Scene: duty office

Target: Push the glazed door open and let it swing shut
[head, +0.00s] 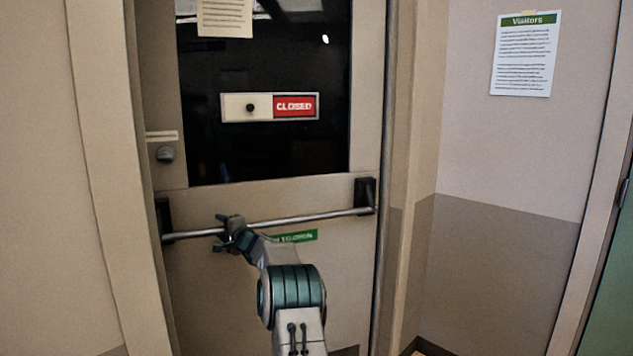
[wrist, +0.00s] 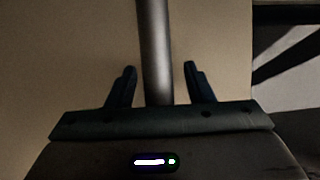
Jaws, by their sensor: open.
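The glazed door (head: 200,275) fills the middle of the head view, with a dark glass pane (head: 265,155) in its upper half. A metal push bar (head: 310,217) crosses it below the glass, between two black end brackets. My gripper (head: 222,232) is at the bar's left part, with its jaws open. In the wrist view the bar (wrist: 154,45) runs upright between the two spread fingers, with a gap on each side. I cannot tell whether the palm touches the bar. The door looks shut or nearly so; its left edge lies close to the frame.
A sliding sign (head: 294,106) on the glass reads CLOSED. A green label (head: 298,237) is partly hidden behind my arm. A Visitors notice (head: 525,55) hangs on the right wall. The door frame (head: 100,160) borders the left.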

